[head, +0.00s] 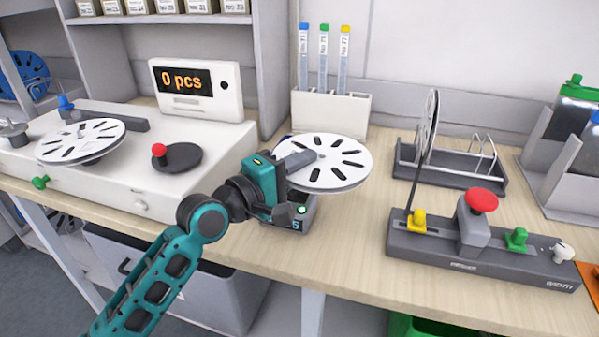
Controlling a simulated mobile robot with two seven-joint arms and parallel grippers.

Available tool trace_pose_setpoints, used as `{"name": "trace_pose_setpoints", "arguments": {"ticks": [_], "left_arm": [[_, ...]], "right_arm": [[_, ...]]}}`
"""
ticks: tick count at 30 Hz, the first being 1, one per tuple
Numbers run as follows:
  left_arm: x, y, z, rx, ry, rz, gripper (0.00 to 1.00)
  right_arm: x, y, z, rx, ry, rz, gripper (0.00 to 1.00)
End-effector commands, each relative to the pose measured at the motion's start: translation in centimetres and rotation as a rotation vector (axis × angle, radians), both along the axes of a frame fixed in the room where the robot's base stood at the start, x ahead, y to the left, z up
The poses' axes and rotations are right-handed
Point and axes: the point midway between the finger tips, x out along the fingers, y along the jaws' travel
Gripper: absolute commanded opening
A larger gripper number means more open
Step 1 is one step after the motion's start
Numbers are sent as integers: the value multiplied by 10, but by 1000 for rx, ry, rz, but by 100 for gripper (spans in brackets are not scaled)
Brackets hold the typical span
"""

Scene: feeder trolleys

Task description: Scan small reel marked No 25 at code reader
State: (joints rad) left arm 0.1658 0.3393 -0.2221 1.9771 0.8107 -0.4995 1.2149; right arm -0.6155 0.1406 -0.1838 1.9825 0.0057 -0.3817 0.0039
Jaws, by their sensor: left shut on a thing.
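No number can be read on the reel. Below the gripper and reel is a small dark device (297,225) with a green light and a partly hidden mark on its front; it may be the code reader. My gripper and the reel hide most of it, and I cannot tell whether the reel touches it. My right gripper is not in view.
A counter (225,165) reading "0 pcs" with another white reel (82,140) stands at left. Behind are a white holder (330,110) with three tubes and a dark rack (450,178) with an upright reel. A button panel (480,255) is at right front.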

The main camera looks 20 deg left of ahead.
Motion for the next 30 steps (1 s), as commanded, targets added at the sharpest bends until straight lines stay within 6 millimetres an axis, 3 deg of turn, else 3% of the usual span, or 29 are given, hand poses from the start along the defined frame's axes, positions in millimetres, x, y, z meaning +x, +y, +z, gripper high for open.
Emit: {"name": "trace_pose_setpoints", "arguments": {"ticks": [11,15,19,30], "left_arm": [[-5,0,5,-1,1,0,0],[-23,1,18,-1,3,-1,0],[-41,1,26,-1,3,0,0],[-79,3,41,-1,1,1,0]], "right_arm": [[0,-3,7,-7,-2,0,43],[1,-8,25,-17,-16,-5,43],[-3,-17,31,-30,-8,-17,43],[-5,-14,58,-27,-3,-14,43]]}}
